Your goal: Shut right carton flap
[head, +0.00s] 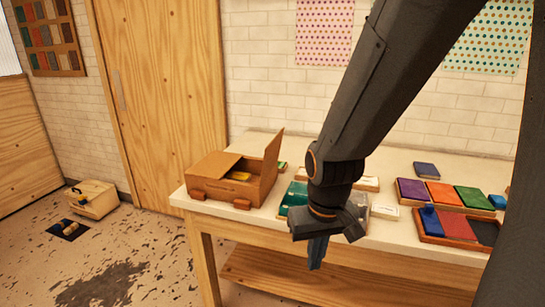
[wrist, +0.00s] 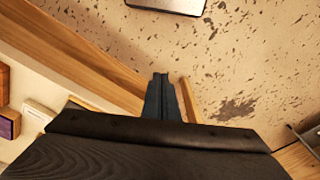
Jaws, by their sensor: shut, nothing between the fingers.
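A brown carton (head: 228,189) sits at the left end of the table in the head view. Its right flap (head: 272,158) stands up, tilted a little outward. Its left flap (head: 213,164) lies flat over the left part of the opening. Yellow items (head: 239,176) show inside through the open part. My gripper (head: 317,257) is shut and empty, pointing down in front of the table's front edge, to the right of the carton and apart from it. Its closed fingers (wrist: 162,97) show over the floor in the wrist view, where the carton is out of view.
The table (head: 395,236) holds a tray of coloured blocks (head: 459,229) at the right and a green item (head: 293,196) beside the carton. My arm hides part of the middle. A wooden box (head: 92,200) stands on the floor at the left.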

